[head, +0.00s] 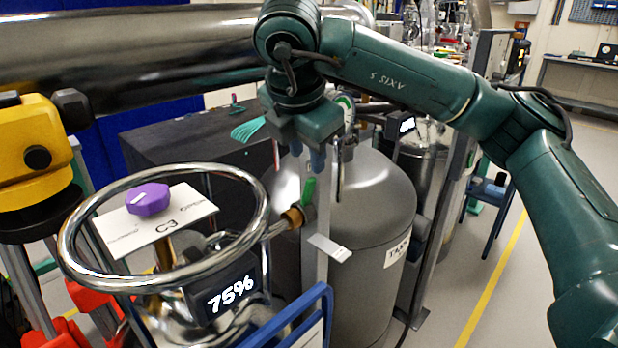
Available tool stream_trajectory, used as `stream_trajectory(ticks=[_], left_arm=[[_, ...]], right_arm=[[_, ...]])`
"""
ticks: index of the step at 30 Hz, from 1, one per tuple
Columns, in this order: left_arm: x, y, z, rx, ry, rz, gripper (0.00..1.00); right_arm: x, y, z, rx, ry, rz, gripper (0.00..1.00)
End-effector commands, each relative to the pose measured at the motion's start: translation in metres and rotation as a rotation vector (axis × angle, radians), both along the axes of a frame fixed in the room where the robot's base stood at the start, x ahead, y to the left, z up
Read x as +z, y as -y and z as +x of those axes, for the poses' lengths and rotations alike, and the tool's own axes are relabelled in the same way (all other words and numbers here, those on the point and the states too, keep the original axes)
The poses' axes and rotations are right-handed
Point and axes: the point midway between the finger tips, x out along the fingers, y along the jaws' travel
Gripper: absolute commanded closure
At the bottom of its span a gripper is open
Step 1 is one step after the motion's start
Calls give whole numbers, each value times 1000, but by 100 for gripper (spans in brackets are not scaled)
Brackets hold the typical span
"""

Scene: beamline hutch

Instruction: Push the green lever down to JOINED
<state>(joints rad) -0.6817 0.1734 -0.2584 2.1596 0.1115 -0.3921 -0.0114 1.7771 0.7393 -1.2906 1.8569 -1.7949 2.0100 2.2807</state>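The green lever (309,190) is a short handle standing roughly upright on a brass fitting (293,217), in front of a grey post. My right gripper (307,160) hangs from above, just over the lever, with its fingers pointing down. Its two blue-grey fingertips look a little apart, with nothing seen between them. I cannot tell whether a fingertip touches the lever. A small pale plate (330,248) sits below the lever; no JOINED marking is readable. My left gripper is out of view.
A grey tank (372,215) is close behind right. A blue frame (290,318) is in front, a large steel pipe (130,50) upper left.

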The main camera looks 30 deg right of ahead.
Motion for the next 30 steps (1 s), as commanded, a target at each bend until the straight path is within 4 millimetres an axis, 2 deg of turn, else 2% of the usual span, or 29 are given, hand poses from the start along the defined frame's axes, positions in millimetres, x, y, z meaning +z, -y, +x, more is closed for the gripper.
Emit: stream_trajectory(ticks=[1, 6, 12, 23, 30], left_arm=[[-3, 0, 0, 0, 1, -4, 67], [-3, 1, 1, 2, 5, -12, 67], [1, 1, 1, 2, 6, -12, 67], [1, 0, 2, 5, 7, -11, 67], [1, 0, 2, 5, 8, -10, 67]], right_arm=[[-13, 3, 3, -1, -5, 2, 67], [-40, 12, 14, -3, -5, 1, 67], [-56, 19, 23, -2, 0, 1, 67], [-62, 20, 25, -1, 0, 0, 67], [-62, 20, 25, -1, 0, 0, 85]])
